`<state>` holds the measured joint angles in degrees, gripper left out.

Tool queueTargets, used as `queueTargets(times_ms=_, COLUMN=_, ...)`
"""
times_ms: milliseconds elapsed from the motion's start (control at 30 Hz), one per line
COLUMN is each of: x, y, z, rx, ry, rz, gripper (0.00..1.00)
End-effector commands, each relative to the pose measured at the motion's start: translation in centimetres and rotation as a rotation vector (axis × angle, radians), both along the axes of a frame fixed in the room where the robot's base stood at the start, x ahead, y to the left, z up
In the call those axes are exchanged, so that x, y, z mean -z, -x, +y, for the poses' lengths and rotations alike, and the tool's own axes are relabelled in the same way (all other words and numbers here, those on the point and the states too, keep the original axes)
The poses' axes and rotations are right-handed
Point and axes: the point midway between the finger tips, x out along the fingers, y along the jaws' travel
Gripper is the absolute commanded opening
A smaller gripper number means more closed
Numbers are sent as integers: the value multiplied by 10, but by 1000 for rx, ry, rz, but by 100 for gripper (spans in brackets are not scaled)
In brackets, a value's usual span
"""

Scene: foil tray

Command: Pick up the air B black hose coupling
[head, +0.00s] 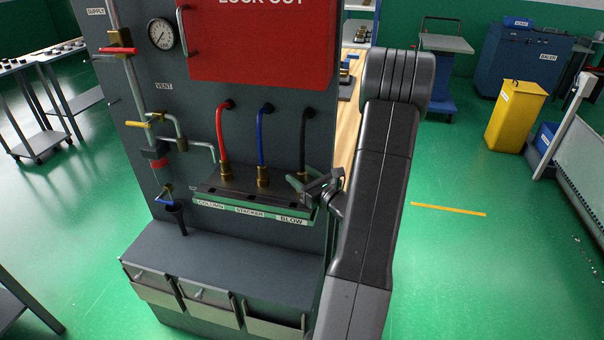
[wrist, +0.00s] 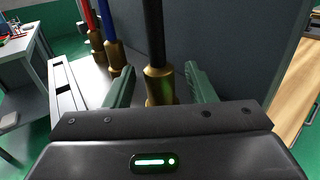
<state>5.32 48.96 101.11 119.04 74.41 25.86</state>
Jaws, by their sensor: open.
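The black hose coupling, a brass fitting (wrist: 159,85) under a black hose (wrist: 153,30), stands upright between the two green fingers of my gripper (wrist: 160,88) in the wrist view. The fingers are open, with a gap on both sides of the brass. In the head view the black hose (head: 304,135) runs down to the right end of the ledge, above the BLOW label. My gripper (head: 318,187) is there beside it and hides part of the coupling.
The red hose (head: 221,140) and blue hose (head: 261,135) couplings stand on the same ledge (head: 250,213), to the left. The grey panel (wrist: 220,40) rises close behind. A red box (head: 262,45) and a gauge (head: 160,34) are above. Drawers (head: 210,305) are below.

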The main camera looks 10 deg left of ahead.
Motion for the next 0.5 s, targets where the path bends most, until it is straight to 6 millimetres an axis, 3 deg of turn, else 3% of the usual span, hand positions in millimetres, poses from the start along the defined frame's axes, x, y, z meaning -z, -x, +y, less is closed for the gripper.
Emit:
queueTargets(times_ms=267, x=0, y=-2, z=3, rx=1, ry=0, rz=0, gripper=50)
queueTargets(times_ms=500, x=0, y=-2, z=3, rx=1, ry=0, rz=0, gripper=3)
